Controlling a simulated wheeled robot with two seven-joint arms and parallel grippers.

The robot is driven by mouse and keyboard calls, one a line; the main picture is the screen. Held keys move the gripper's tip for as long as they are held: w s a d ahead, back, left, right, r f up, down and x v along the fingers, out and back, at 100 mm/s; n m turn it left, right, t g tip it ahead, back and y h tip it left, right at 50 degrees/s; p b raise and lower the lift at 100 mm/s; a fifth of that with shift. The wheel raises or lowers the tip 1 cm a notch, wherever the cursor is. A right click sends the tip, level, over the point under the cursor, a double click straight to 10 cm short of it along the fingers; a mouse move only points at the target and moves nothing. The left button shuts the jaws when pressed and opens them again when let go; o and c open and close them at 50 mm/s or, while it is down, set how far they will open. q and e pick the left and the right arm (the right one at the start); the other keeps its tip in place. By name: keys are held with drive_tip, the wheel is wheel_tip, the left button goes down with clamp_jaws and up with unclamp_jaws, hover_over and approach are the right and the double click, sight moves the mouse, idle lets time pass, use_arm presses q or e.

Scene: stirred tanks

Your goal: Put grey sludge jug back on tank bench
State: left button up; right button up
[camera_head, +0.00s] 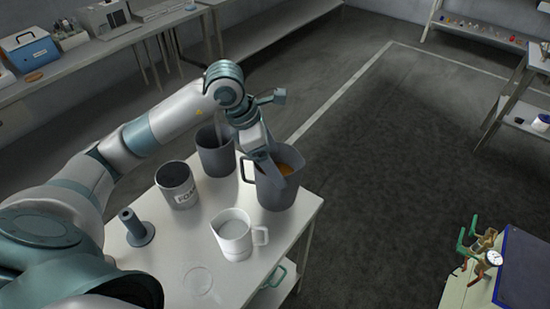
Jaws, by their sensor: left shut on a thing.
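The grey sludge jug (282,192) is dark grey with an orange-brown content showing in its mouth. It is upright at the right-hand edge of the white tank bench (170,262). My left gripper (263,162) reaches down from above and is shut on the jug at its left, handle side; the fingertips are partly hidden. I cannot tell whether the jug's base touches the bench top or is slightly above it. My right gripper is out of view.
A dark grey tank (214,158), a grey pot labelled FOAM (177,188), a white jug (235,236) and a dark post on a round base (138,232) stand on the bench. A faint ring marks bare bench in front. Open floor (390,150) lies to the right.

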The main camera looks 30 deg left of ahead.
use_arm(q)
wheel_tip(320, 180, down, 4)
drive_tip(key=shift+r+p, duration=0.1)
drive_tip(key=shift+p, duration=0.8)
drive_tip(key=o, duration=2)
drive_tip(key=shift+s, duration=0.1)
